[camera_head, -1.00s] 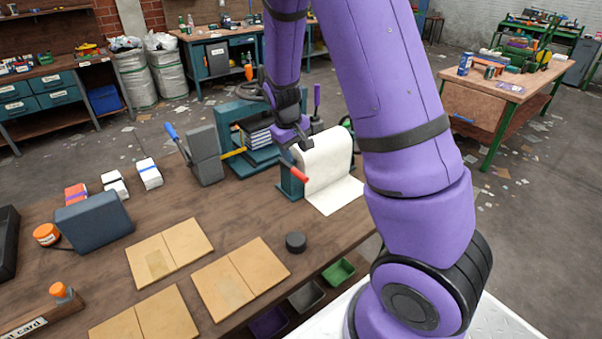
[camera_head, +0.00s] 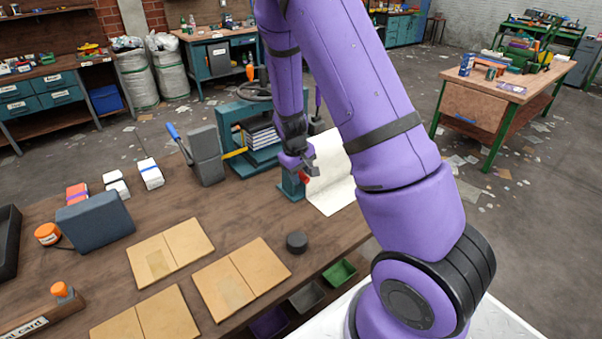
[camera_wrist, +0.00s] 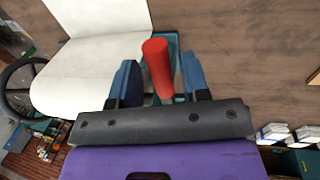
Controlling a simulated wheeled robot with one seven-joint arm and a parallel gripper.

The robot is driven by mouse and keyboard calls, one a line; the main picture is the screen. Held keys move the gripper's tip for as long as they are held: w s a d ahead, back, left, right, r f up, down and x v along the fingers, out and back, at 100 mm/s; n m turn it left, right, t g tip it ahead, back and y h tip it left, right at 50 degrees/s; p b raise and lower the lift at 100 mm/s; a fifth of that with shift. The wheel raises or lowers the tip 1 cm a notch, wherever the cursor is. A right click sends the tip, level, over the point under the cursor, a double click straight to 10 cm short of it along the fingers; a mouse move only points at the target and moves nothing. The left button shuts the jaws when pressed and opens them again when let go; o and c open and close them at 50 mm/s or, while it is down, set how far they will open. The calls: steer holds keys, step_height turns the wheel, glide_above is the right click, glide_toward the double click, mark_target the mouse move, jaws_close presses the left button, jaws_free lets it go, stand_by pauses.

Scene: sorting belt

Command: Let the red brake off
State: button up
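The red brake handle (camera_wrist: 157,66) stands between the two blue fingers of my gripper (camera_wrist: 160,76) in the wrist view. There is a visible gap on each side of it, wider on the right, so the fingers are open and apart from it. In the head view my gripper (camera_head: 305,167) is over the teal stand of the paper roll, and only a small red piece of the handle (camera_head: 304,177) shows below it. The white paper roll (camera_wrist: 95,65) is left of the handle in the wrist view. My arm hides part of it in the head view.
A teal press (camera_head: 250,158) with stacked books stands behind and left of my gripper. A grey block with a blue-handled lever (camera_head: 206,157) is farther left. A black round knob (camera_head: 297,241) and brown folders (camera_head: 241,279) lie nearer on the bench.

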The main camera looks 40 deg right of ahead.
jaws_close()
